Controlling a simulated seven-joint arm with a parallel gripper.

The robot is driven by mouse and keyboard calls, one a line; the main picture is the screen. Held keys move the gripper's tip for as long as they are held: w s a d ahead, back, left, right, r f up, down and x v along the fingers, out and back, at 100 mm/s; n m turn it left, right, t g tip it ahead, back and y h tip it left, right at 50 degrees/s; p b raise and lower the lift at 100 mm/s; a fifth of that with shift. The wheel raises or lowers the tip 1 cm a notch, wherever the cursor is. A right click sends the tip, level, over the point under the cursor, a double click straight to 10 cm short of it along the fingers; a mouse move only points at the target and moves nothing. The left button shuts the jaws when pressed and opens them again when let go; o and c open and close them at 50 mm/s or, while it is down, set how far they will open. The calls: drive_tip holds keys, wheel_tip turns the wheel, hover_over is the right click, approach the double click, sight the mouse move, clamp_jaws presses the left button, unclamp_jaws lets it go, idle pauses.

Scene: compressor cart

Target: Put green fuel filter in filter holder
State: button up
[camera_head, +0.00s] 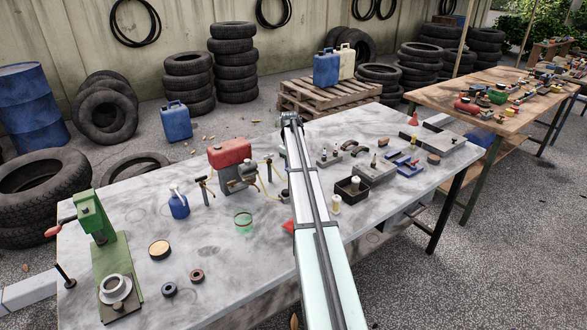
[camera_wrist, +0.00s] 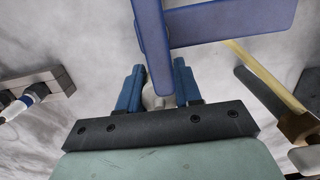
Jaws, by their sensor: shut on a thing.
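In the wrist view, my gripper (camera_wrist: 158,75) has its two blue fingers on either side of a small pale thing (camera_wrist: 152,97) and is shut on it. Most of this thing is hidden by the fingers and the gripper body, and I cannot make out a green colour on it. A blue-violet bracket (camera_wrist: 225,24) lies just beyond the fingertips; I cannot tell if it is the filter holder or if it touches the held thing. In the head view my arm hides the gripper. Blue bracket-like parts (camera_head: 408,168) lie on the table right of my arm.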

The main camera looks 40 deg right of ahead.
drive_tip(key=o, duration=1)
drive_tip(key=shift+o, duration=0.2)
drive_tip(key=r, duration=0.3)
drive_tip(key=w+r, duration=0.1)
drive_tip(key=r, duration=0.7)
drive_tip(key=shift+w+r, duration=0.15)
drive_tip(key=shift+w, duration=0.1)
drive_tip(key=shift+r, duration=0.4)
drive_tip(key=shift+c, duration=1.1)
